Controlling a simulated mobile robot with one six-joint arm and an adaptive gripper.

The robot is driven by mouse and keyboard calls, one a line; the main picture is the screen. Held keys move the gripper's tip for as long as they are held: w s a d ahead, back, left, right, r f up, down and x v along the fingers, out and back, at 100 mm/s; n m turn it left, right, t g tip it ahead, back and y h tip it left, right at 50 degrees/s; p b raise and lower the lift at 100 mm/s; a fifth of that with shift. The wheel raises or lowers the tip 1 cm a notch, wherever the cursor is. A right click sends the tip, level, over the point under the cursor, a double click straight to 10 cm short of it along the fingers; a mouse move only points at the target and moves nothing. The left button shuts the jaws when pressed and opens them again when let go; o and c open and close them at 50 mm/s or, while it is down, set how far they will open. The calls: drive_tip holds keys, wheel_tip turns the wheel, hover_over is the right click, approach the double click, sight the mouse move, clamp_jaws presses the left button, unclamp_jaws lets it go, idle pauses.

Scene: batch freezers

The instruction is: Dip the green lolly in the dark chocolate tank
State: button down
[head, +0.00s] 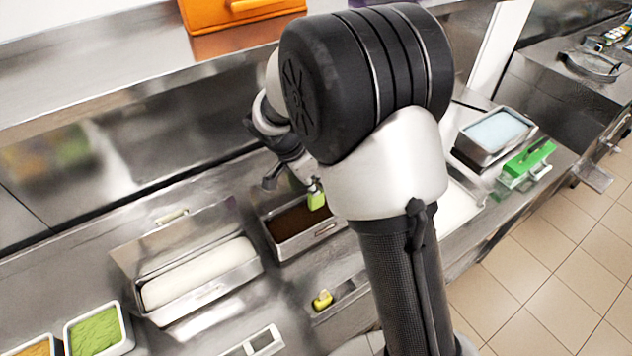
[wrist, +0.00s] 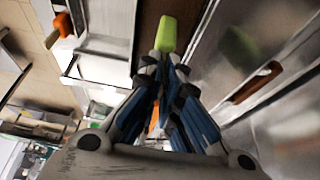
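The green lolly (head: 316,200) hangs from my gripper (head: 303,172) over the right part of the dark chocolate tank (head: 325,234). Its green body is visible with no chocolate on it that I can see. Whether its lower end touches the dark brown surface is unclear. In the wrist view my gripper (wrist: 163,66) has its fingers drawn together at the lolly's near end, and the green lolly (wrist: 166,33) sticks out beyond the tips against dark brown. The stick is hidden between the fingers. My arm hides the tank's surroundings to the right in the head view.
A white-filled tank (head: 200,283) with a raised lid stands left of the chocolate tank. A green-filled tray (head: 97,331) is farther left. A small yellow piece (head: 322,299) sits in front. A pale blue tub (head: 495,132) and green holder (head: 528,161) stand at right.

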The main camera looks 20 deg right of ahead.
sight(316, 201)
drive_tip(key=shift+f+b, duration=3.75)
drive_tip(key=shift+b, duration=0.1)
drive_tip(key=shift+b, duration=0.35)
drive_tip(key=shift+r, duration=0.1)
drive_tip(key=shift+r+p, duration=2)
drive_tip(key=shift+r, duration=1.85)
drive_tip(key=shift+r, duration=0.1)
drive_tip(key=shift+r+p, duration=1.35)
drive_tip(key=shift+r, duration=1.05)
